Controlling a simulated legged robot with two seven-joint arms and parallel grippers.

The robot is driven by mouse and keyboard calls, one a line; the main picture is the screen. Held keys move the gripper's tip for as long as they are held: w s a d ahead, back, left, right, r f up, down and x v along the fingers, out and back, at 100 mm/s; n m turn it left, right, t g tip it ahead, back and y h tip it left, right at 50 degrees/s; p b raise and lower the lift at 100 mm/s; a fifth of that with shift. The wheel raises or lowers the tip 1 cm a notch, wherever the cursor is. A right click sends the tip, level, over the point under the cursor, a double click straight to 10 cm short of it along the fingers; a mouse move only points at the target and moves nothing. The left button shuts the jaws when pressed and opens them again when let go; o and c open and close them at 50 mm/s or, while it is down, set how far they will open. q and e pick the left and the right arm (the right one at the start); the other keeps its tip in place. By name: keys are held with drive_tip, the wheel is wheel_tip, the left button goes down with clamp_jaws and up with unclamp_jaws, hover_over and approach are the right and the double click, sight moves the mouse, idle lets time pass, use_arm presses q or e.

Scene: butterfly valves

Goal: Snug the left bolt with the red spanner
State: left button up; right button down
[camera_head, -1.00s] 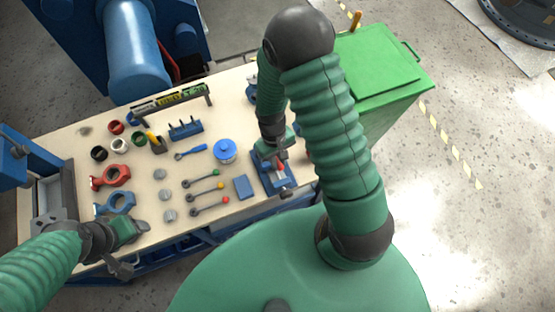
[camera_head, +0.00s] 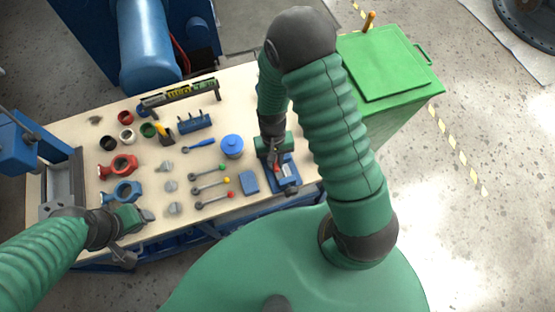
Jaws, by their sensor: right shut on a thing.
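My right gripper (camera_head: 274,155) is over the back left part of a small blue fixture (camera_head: 284,183) near the right end of the table. It is shut on a small red piece (camera_head: 274,159) that looks like part of the red spanner. The rest of the spanner is hidden or too small to make out. I cannot tell the left bolt apart on the fixture, or whether the spanner touches it. My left gripper (camera_head: 142,216) is low over the table's front left, close to a blue ring-shaped valve body (camera_head: 122,192). Its fingers are too unclear to judge.
A blue spanner (camera_head: 199,145), a blue-lidded round pot (camera_head: 232,146) and several knobbed levers (camera_head: 212,188) lie left of the fixture. A red valve body (camera_head: 118,167) is further left. A green bin (camera_head: 385,70) stands right of the table.

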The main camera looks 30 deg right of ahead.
drive_tip(key=shift+w+a+m+y+p, duration=0.2)
drive_tip(key=shift+w+a+m, duration=0.4)
drive_tip(key=shift+m, duration=0.4)
drive_tip(key=shift+w+a+m+y+p, duration=0.15)
drive_tip(key=shift+w+a+m, duration=0.25)
drive_tip(key=shift+a+m, duration=0.5)
drive_tip(key=shift+w+a+m+y+p, duration=0.1)
drive_tip(key=shift+w+a+m+p, duration=0.15)
drive_tip(key=shift+w+a+m, duration=0.6)
drive_tip(key=shift+s+d+m, duration=0.2)
drive_tip(key=shift+s+m, duration=0.1)
drive_tip(key=shift+m, duration=0.05)
drive_tip(key=shift+w+a+m, duration=0.25)
drive_tip(key=shift+w+m, duration=0.1)
drive_tip(key=shift+m, duration=0.15)
drive_tip(key=shift+w+a+m+t+p, duration=0.25)
drive_tip(key=shift+w+m+t+p, duration=0.1)
drive_tip(key=shift+w+m, duration=0.2)
